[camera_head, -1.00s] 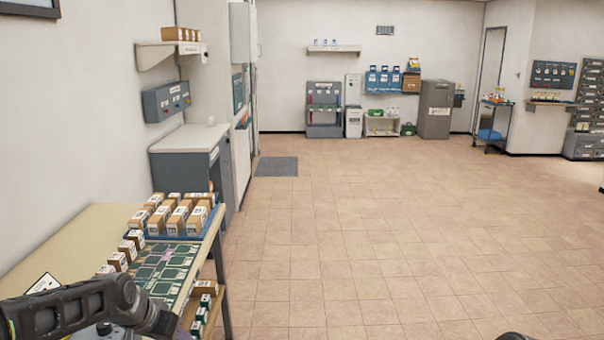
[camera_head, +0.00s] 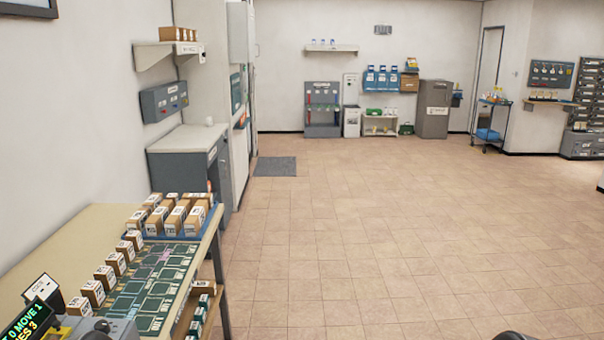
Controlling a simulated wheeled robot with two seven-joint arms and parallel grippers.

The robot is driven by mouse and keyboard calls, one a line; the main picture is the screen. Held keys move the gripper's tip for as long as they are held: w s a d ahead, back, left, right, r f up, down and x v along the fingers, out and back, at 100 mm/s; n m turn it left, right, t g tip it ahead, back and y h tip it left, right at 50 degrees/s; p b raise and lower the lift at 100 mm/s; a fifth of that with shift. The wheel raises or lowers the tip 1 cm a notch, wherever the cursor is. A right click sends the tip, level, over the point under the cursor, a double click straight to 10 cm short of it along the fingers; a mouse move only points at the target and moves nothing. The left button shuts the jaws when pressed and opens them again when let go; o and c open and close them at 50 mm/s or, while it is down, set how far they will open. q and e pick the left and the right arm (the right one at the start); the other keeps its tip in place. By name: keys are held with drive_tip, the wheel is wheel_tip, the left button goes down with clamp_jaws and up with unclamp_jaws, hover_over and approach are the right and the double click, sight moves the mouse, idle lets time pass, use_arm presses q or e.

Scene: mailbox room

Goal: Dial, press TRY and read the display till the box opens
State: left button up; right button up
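A display (camera_head: 36,318) is at the bottom left corner, cut off by the picture edge. Dials and a TRY button cannot be made out. My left gripper is not in view. A small dark piece (camera_head: 508,336) at the bottom edge seems to be part of my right arm; the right gripper itself is not in view.
A beige table (camera_head: 60,245) along the left wall bears a mat of green panels (camera_head: 130,303), a row of small boxes (camera_head: 104,276) and a blue tray (camera_head: 206,228) of more boxes. A grey cabinet (camera_head: 185,165) stands beyond. The tiled floor (camera_head: 380,240) to the right is clear.

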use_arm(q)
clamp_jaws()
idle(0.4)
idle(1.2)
